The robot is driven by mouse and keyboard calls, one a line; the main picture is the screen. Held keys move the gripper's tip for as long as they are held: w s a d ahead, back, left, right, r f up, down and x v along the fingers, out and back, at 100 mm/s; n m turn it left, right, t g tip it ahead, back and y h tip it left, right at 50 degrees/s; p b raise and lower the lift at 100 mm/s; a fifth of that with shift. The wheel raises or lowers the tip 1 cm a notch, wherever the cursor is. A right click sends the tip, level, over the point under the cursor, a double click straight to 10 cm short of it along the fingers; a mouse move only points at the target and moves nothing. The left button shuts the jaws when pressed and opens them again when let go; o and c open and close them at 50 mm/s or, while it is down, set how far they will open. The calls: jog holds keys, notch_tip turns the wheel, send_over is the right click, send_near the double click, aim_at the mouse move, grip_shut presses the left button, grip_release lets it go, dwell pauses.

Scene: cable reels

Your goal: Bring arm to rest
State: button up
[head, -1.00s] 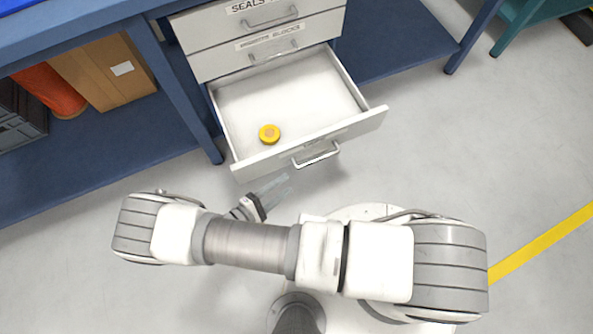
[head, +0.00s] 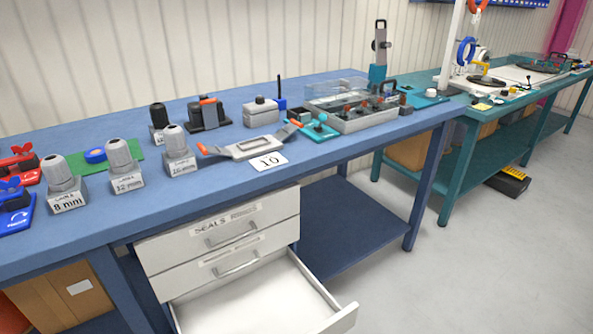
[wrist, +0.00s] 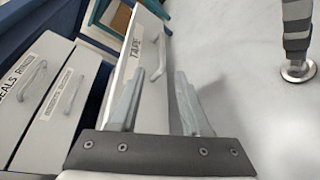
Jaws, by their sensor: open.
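My gripper (wrist: 155,105) shows in the wrist view with its two grey fingers apart and nothing between them. It is in front of the open bottom drawer (wrist: 137,75), whose front panel and handle show beyond the fingers. I cannot tell the exact gap to the panel. In the head view the open drawer (head: 262,306) is cut off by the bottom edge, and the part of its inside that shows is bare. My arm is out of the head view.
A blue workbench (head: 215,187) stands over the drawers and carries cable glands, a clamp tool and a clear-lidded case (head: 352,108). Two upper drawers (head: 222,236) are shut. A teal bench (head: 478,160) stands at the right. The grey floor (head: 470,270) is clear in front.

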jog(key=w+r+m+g, duration=0.3)
jog(key=w+r+g, duration=0.1)
jog(key=r, duration=0.4)
jog(key=w+r+m+g, duration=0.3)
jog(key=w+r+g, duration=0.1)
jog(key=r, duration=0.5)
jog(key=w+d+r+m+g+y, duration=0.2)
jog(key=d+r, duration=0.2)
jog(key=r, duration=0.3)
jog(key=w+d+r+m+g+y, duration=0.1)
jog(key=w+d+r+m+g, duration=0.1)
jog(key=w+d+r, duration=0.3)
jog(key=s+d+r+m+t+y, duration=0.3)
jog(key=s+d+r, duration=0.2)
jog(key=d+r, duration=0.45)
jog(key=s+d+r+m+t+y, duration=0.25)
jog(key=s+d+r+m, duration=0.2)
jog(key=d+r, duration=0.45)
notch_tip(320, 180, up, 19)
jog(key=a+p, duration=0.1)
jog(key=p, duration=1.7)
jog(key=shift+s+a+n+y, duration=0.2)
jog(key=shift+s+n+y, duration=0.15)
jog(key=shift+s, duration=0.05)
